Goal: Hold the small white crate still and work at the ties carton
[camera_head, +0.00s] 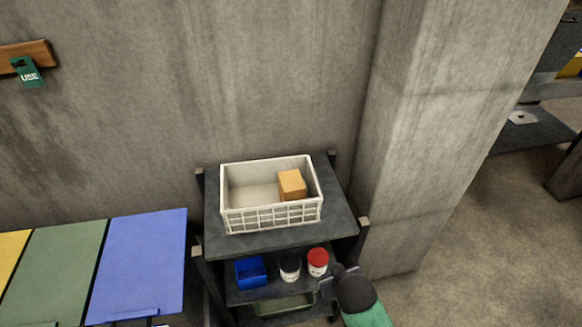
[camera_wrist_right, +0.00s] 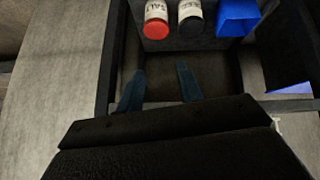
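The small white crate (camera_head: 272,219) stands upright on the top board of a dark shelf rack in the head view. A plain orange-brown carton (camera_head: 292,184), perhaps the ties carton, sits inside it at the right end. No label on it can be read. My right gripper (camera_head: 328,279) is low at the rack's right side, below the top board and apart from the crate. In the right wrist view its two fingers (camera_wrist_right: 161,70) are spread with nothing between them. My left gripper is not in view.
The lower shelf holds a blue bin (camera_head: 250,272), a dark jar with a white label (camera_head: 290,266) and a red-lidded jar (camera_head: 317,262). A green tray (camera_head: 284,305) lies below. A concrete pillar (camera_head: 410,130) rises at right. Coloured panels (camera_head: 140,262) stand at left.

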